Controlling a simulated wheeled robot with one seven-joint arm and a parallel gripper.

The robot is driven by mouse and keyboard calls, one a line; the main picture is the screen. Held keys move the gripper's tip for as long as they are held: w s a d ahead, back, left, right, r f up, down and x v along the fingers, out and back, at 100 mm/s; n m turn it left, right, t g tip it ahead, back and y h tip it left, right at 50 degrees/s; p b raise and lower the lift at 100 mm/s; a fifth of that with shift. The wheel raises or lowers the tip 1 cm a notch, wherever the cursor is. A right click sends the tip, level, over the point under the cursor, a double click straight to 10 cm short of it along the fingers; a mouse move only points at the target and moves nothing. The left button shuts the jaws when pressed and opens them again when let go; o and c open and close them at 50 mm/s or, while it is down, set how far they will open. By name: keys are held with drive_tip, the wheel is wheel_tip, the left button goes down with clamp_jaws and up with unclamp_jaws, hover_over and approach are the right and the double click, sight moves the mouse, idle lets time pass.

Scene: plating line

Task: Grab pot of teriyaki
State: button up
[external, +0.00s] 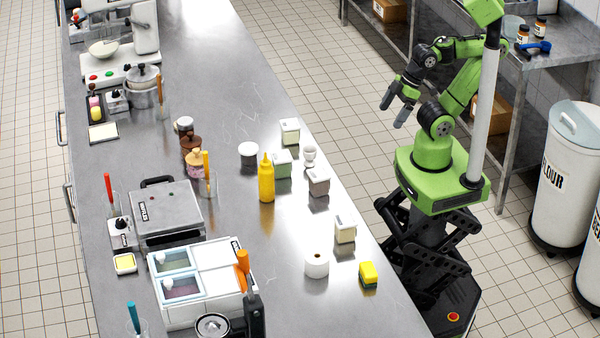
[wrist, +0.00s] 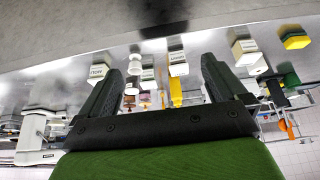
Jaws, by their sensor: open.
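Several square, pale-lidded pots stand on the steel counter: a back one (external: 290,132), a greenish one (external: 282,164), a brownish one (external: 319,182) and a cream one (external: 345,230). Their labels are too small to read, so I cannot tell which holds teriyaki. My gripper (external: 394,107) is open and empty, off the counter's right side and apart from everything. Its spread fingers (wrist: 160,68) frame the counter items in the wrist view.
Appliances line the left side. The counter's back middle (external: 225,75) is clear.

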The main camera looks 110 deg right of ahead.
drive_tip(key=w+d+r+m+t+p, duration=0.1)
drive_tip(key=w+r+m+p, duration=0.1)
drive_tip(key=w+m, duration=0.9)
drive_tip(key=m+t+h+p, duration=0.1)
drive_tip(key=m+t+p, duration=0.45)
drive_tip(key=m, duration=1.95)
hover_over(250, 148)
drive_tip(key=b, duration=0.1)
drive_tip(key=shift+t, duration=0.65)
drive_tip(key=f, duration=1.2)
drive_tip(key=shift+s+d, duration=0.1)
drive_tip(key=shift+s, duration=0.3)
drive_tip(key=shift+d+f+m, duration=0.3)
drive_tip(key=shift+m, duration=0.2)
wheel_tip(250, 148, down, 6)
drive_tip(key=shift+a+b, duration=0.15)
drive_tip(key=shift+b, duration=0.75)
drive_tip(key=shift+w+f, duration=0.8)
drive_tip(key=shift+w, duration=0.2)
drive_tip(key=shift+w+f, duration=0.2)
drive_tip(key=shift+w, duration=0.25)
drive_tip(key=shift+s+r, duration=0.1)
drive_tip(key=shift+c, duration=0.4)
drive_tip(key=c, duration=1)
